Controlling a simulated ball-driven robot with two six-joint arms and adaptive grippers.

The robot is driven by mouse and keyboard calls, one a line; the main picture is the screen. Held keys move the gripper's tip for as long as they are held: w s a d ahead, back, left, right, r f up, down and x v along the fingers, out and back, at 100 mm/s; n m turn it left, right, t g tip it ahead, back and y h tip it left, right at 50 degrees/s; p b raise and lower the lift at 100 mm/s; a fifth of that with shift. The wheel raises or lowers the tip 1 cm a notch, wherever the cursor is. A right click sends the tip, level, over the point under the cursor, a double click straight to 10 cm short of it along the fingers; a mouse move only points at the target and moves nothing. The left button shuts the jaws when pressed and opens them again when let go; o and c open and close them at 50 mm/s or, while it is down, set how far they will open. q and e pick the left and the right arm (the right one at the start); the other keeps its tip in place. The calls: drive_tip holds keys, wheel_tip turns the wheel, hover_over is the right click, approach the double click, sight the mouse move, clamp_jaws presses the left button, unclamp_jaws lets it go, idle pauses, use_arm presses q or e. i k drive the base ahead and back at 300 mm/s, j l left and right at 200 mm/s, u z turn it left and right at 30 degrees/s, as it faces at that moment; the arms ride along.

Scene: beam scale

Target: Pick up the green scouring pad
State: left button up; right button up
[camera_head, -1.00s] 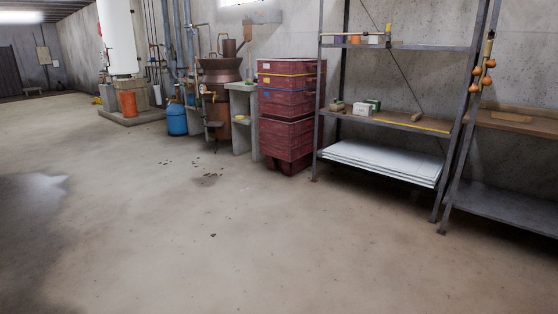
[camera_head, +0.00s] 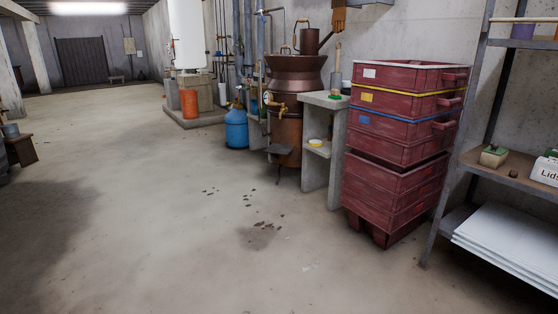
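A yellow round item (camera_head: 315,142) sits on the lower shelf of the same stand. Neither of my grippers shows in the view.
Stacked red crates (camera_head: 395,190) stand right of the stand, with a metal shelf rack (camera_head: 470,165) beyond. The copper still (camera_head: 287,140) and a blue gas bottle (camera_head: 236,128) are on its left. The concrete floor (camera_head: 180,240) in front is mostly clear, with dark specks.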

sight(335, 93)
drive_tip(key=i+j, duration=0.15)
drive_tip(key=i, duration=0.8)
drive_tip(key=i+j, duration=0.1)
drive_tip(key=i, duration=0.85)
